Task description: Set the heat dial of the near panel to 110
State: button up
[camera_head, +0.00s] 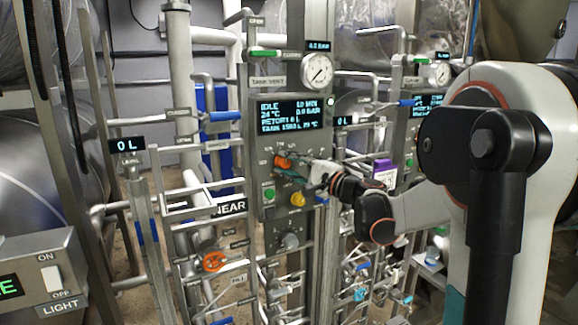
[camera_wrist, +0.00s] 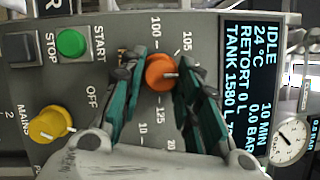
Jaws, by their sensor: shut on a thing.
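The near panel (camera_head: 262,150) stands at the picture's centre in the head view, its display reading IDLE, 24 °C and 0.0 BAR. Its orange heat dial (camera_head: 282,161) sits below the display. In the wrist view the dial (camera_wrist: 160,73) lies between the two teal fingers of my gripper (camera_wrist: 160,80), which is shut on it. The dial's white mark points to the right in the wrist view. Labels 100 and 105 show above the dial; 125 shows below it. The right finger hides part of the scale, so the exact setting cannot be read.
Pipes with an orange valve wheel (camera_head: 214,261) and a blue handle (camera_head: 222,116) surround the panel.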

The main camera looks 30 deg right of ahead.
jog(key=shift+f, duration=0.1)
jog(key=o, duration=1.1)
jog(key=shift+s+d, duration=0.1)
jog(key=v, duration=1.2)
